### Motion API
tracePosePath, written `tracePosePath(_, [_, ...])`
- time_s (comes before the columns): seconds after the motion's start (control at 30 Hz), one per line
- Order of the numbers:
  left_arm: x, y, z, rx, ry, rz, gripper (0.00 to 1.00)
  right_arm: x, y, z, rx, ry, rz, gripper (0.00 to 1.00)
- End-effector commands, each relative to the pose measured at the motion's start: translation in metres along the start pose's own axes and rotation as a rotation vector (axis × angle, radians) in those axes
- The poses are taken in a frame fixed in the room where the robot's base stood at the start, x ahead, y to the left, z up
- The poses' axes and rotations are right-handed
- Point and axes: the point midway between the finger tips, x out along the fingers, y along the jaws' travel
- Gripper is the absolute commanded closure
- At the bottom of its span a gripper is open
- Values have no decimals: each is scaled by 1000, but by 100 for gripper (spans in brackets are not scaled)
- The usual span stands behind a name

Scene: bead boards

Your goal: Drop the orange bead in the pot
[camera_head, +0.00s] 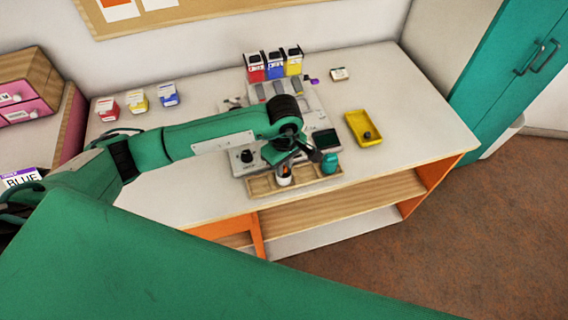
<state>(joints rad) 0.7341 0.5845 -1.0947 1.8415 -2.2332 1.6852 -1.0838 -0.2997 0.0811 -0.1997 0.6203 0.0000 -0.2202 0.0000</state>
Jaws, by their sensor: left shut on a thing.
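My left gripper (287,164) comes in from the left and points down over the front of the table, shut on the orange bead (286,170). The bead is a tiny orange patch under the fingertips, largely hidden by them. Directly below is a small white pot (284,180) on a wooden tray (262,187). I cannot tell whether the bead is above the pot's rim or inside it. My right gripper is not in view.
A yellow tray (358,120) holding a dark item lies farther right. Red, blue and yellow boxes (274,66) stand at the back. The table's right end (430,125) is clear.

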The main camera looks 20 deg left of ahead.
Motion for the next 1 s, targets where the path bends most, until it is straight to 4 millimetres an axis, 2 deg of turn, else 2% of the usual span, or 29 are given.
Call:
tracePosePath(0.87, [0, 0, 0, 0, 0, -1, 100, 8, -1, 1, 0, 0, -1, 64])
tracePosePath(0.9, [0, 0, 0, 0, 0, -1, 78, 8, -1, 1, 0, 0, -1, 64])
tracePosePath(1.0, [0, 0, 0, 0, 0, -1, 58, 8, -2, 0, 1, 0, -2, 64])
